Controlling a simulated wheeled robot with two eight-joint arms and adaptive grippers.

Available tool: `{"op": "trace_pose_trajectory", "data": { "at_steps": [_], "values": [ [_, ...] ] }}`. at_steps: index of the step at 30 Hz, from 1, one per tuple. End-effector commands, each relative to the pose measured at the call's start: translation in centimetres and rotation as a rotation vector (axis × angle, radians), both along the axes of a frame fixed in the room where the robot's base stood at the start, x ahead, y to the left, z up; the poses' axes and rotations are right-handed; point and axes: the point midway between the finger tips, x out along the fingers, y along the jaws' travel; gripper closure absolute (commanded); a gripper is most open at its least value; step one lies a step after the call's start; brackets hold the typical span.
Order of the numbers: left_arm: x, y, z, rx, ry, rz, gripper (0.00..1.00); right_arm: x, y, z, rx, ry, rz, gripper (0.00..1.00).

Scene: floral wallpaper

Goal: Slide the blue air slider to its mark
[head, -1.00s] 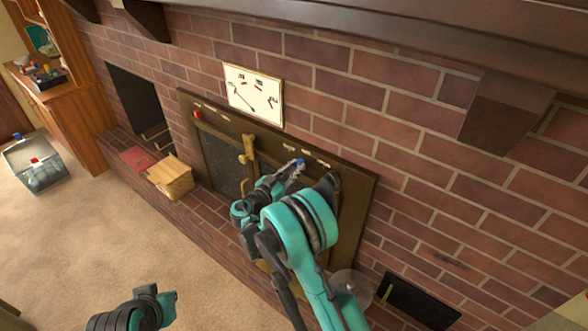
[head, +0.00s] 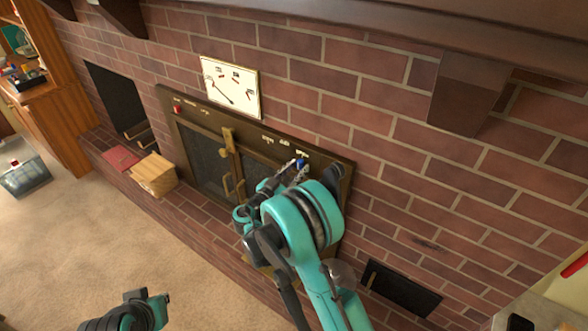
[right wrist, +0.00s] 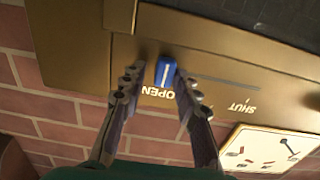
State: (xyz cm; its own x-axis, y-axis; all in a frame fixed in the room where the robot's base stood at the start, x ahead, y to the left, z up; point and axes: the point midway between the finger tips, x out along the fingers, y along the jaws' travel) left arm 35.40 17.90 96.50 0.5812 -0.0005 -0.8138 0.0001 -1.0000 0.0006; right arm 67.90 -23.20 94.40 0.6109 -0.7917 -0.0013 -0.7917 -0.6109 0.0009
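The blue air slider (right wrist: 165,72) sits at the end of its slot by the word OPEN in the right wrist view. The slot runs from it to the right, toward the word SHUT (right wrist: 238,106). In the head view the slider is a small blue spot (head: 300,163) on the upper right of the brass fireplace front (head: 345,172). My right gripper (right wrist: 160,78) is open, one finger on each side of the slider, with a gap showing on both sides. It also shows in the head view (head: 293,170). Part of my left arm shows at the lower left; its fingers are not visible.
A white dial plate (head: 231,88) hangs above the panel. A red knob (head: 177,108) is at the panel's left, and a brass latch (head: 228,140) is mid-panel. A wooden block (head: 153,174) and red book (head: 121,157) lie on the hearth. The mantel (head: 400,30) overhangs above.

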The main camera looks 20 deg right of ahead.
Motion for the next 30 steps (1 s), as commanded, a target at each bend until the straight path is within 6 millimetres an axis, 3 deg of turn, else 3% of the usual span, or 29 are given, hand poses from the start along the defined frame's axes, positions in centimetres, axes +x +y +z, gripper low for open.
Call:
{"op": "trace_pose_trajectory", "data": {
  "at_steps": [11, 24, 30],
  "values": [
    [0.0, 0.0, 0.0, 0.0, 0.0, 0.0, 1.0, -0.1, 0.5, 0.1, -0.001, -0.001, 0.005, 0.6],
    [0.0, 0.0, 0.0, 0.0, 0.0, 0.0, 1.0, -5.3, 7.1, 0.0, -0.001, -0.001, 0.007, 0.6],
    [0.0, 0.0, 0.0, 0.0, 0.0, 0.0, 1.0, -6.9, 9.1, 0.0, -0.001, -0.001, 0.004, 0.6]
  ]
}}
